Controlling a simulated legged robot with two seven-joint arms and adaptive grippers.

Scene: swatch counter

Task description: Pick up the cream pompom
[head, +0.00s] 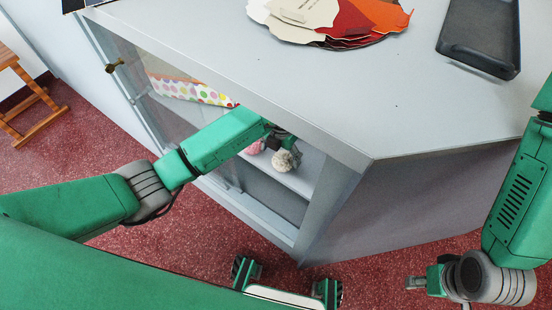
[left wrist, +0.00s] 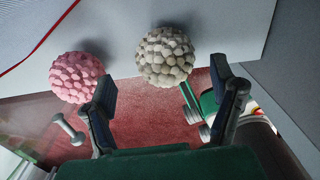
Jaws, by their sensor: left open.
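The cream pompom (head: 286,160), a knobbly off-white ball, sits near the front edge of the shelf inside the counter. In the left wrist view the cream pompom (left wrist: 165,56) lies just beyond the gap between my open fingers. My left gripper (head: 283,140) reaches through the counter's open front and partly covers the pompom in the head view. In the left wrist view my left gripper (left wrist: 162,92) has its fingers spread, with nothing between them. The right arm hangs at the lower right; its fingers cannot be made out clearly.
A pink pompom (left wrist: 77,77) sits beside the cream one, close to one finger. The countertop (head: 400,115) overhangs the shelf (head: 301,182). Colour swatches (head: 345,20) and a black tray (head: 482,35) lie on top. A polka-dot box (head: 190,90) stands further left inside the counter.

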